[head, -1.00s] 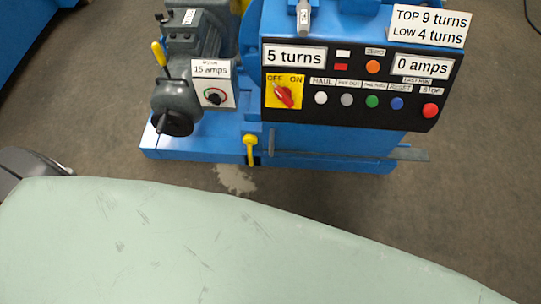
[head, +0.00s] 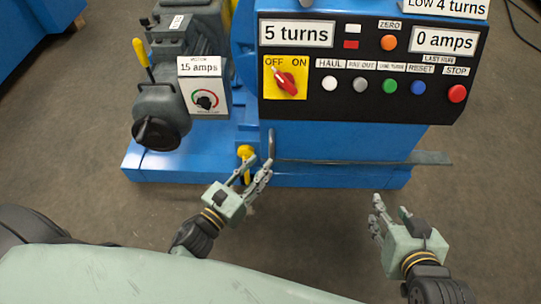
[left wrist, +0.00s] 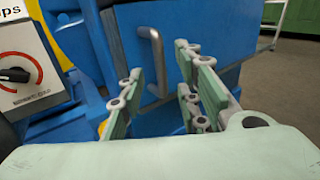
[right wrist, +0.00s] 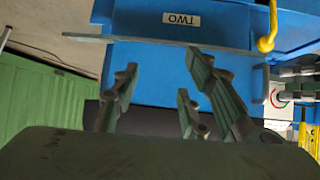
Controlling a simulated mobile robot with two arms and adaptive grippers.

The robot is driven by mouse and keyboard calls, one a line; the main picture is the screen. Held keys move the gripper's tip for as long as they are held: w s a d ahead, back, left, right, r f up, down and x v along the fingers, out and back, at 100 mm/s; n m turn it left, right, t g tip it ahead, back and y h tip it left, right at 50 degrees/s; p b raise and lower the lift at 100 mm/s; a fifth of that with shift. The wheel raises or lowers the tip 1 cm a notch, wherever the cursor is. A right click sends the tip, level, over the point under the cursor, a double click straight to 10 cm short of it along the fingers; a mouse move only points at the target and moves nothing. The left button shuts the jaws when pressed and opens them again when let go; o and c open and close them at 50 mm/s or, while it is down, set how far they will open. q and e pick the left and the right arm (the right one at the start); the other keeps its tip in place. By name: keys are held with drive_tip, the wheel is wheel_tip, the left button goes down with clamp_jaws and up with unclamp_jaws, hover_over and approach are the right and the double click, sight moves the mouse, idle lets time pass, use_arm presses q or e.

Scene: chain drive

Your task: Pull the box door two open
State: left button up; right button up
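The blue box (head: 340,143) stands below the control panel. In the right wrist view its blue face carries a label reading TWO (right wrist: 181,20), upside down. A grey upright bar handle (head: 271,146) is at the left edge of that face. In the left wrist view the handle (left wrist: 154,62) shows between and beyond my finger lines. My left gripper (head: 257,168) is open and empty, its fingertips just below and left of the handle. No contact is visible. My right gripper (head: 392,209) is open and empty, below the right part of the box.
A yellow-tipped lever (head: 246,153) stands close left of the handle. A flat grey strip (head: 432,158) juts out past the box's right side. The control panel (head: 365,70) overhangs the box. A grey motor with a dial plate (head: 206,90) is at left. Floor at right is clear.

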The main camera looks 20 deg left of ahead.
sight(270, 155)
use_arm(q)
drive_tip(key=x, duration=0.6)
drive_tip(key=shift+w+d, duration=0.1)
drive_tip(key=shift+w, duration=0.3)
use_arm(e)
drive_tip(key=shift+w+a+r+t, duration=0.3)
drive_tip(key=shift+w+r+t, duration=0.3)
drive_tip(key=shift+w+r, duration=0.2)
use_arm(q)
clamp_jaws()
